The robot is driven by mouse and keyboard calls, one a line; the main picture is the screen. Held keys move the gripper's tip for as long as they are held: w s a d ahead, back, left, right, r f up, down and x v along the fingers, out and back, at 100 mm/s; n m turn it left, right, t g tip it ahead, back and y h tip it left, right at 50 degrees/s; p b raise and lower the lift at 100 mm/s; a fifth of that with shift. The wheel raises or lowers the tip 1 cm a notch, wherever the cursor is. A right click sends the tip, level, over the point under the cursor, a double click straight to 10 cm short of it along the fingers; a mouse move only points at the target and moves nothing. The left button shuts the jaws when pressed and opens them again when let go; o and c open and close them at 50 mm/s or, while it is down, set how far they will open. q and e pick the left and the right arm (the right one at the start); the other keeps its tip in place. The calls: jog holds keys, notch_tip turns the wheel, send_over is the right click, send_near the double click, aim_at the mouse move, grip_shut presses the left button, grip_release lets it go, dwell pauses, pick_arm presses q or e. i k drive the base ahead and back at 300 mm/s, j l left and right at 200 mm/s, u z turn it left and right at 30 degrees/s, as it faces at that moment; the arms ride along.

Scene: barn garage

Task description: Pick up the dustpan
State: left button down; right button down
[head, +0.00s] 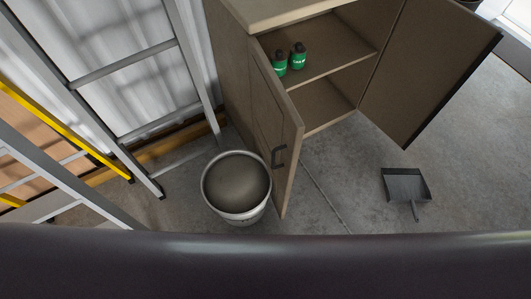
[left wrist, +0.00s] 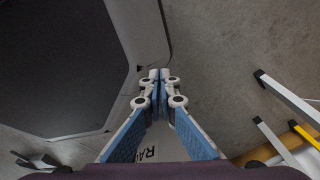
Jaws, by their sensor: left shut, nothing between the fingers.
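The dustpan (head: 404,184) is dark grey and lies on the concrete floor at the right of the head view. Its pan side faces the cabinet and its short handle points down the picture, towards me. Nothing touches or covers it. My left gripper (left wrist: 160,76) shows only in the left wrist view. Its blue-padded fingers are together at the tips, with nothing between them, above bare floor beside my base. The dustpan cannot be made out in that view. My right gripper does not show in the head view.
A cabinet (head: 332,62) stands with both doors open and two green bottles (head: 289,60) on its shelf. Ladders (head: 130,75) lean at the left. The floor around the dustpan is clear.

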aim_at(400, 185)
jog(key=z, duration=1.7)
